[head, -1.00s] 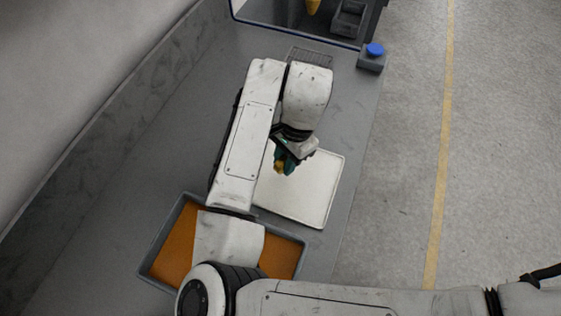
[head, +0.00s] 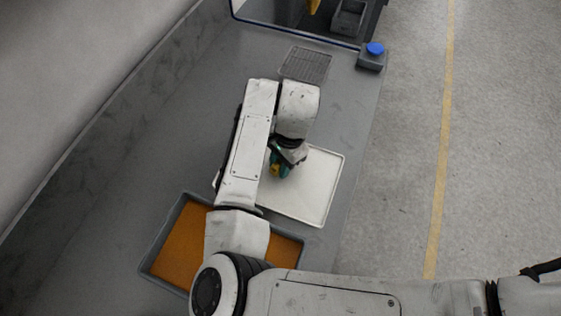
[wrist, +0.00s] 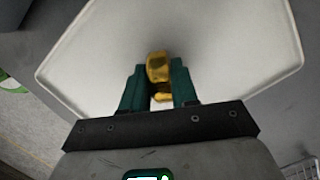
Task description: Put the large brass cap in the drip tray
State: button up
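My gripper (wrist: 159,88) has two green fingers closed on the large brass cap (wrist: 158,68), a yellow-gold piece at the fingertips in the wrist view. In the head view the cap (head: 275,169) shows as a small yellow spot at the tip of my gripper (head: 279,166), partly hidden by the fingers. Below it is a shallow white tray with a low rim, which I take as the drip tray (head: 315,190); it fills much of the wrist view (wrist: 230,45). The cap is over the tray's left part. I cannot tell the height between cap and tray floor.
A grey bin with an orange floor (head: 178,245) stands in front, partly under my arm. A wire rack (head: 306,64) lies behind the tray. A blue button on a grey box (head: 375,50) is at the back right edge. Bare bench lies to the left.

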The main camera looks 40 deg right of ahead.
jog(key=o, duration=0.4)
jog(key=b+v, duration=0.1)
jog(key=v, duration=1.1)
jog(key=shift+r, duration=0.2)
